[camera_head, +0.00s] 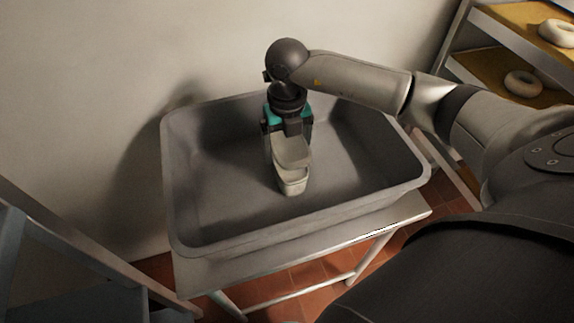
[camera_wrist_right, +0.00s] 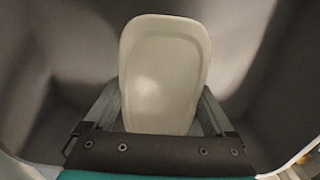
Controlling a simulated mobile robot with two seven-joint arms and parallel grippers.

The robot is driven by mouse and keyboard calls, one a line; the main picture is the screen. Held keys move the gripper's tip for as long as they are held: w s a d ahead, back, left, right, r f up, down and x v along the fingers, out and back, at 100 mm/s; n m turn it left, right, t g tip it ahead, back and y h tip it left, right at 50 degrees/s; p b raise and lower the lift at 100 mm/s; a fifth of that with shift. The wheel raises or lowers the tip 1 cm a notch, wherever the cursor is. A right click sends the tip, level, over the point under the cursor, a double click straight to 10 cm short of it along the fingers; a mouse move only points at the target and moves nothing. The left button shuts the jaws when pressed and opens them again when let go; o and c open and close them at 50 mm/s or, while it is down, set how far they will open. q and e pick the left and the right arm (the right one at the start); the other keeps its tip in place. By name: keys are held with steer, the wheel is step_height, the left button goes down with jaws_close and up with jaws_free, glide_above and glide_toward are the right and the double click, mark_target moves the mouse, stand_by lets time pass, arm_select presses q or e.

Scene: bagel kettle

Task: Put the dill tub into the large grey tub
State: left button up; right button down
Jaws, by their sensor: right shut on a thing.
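The large grey tub (camera_head: 215,228) stands on a small table in the head view. My right gripper (camera_head: 290,145) reaches down inside the tub's walls and is shut on the dill tub (camera_head: 293,182), a small pale container with a tapered body. In the right wrist view the dill tub (camera_wrist_right: 165,75) shows its pale, rounded oblong top between my right gripper's fingers (camera_wrist_right: 160,115). The grey tub's walls (camera_wrist_right: 50,100) surround it in that view. I cannot tell whether the dill tub touches the tub's floor. My left gripper is not in view.
The table (camera_head: 400,214) under the tub has thin metal legs on a red tiled floor (camera_head: 290,290). A rack with bagels (camera_head: 522,83) on yellowish trays stands at the upper right. A wall is close behind the tub. A grey-blue frame (camera_head: 60,260) is at the lower left.

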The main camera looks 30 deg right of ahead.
steer(key=shift+f+b, duration=0.5)
steer(key=shift+f, duration=2.3)
jaws_free()
steer(key=shift+r, duration=0.15)
step_height(320, 180, up, 12)
steer(key=shift+p, duration=1.15)
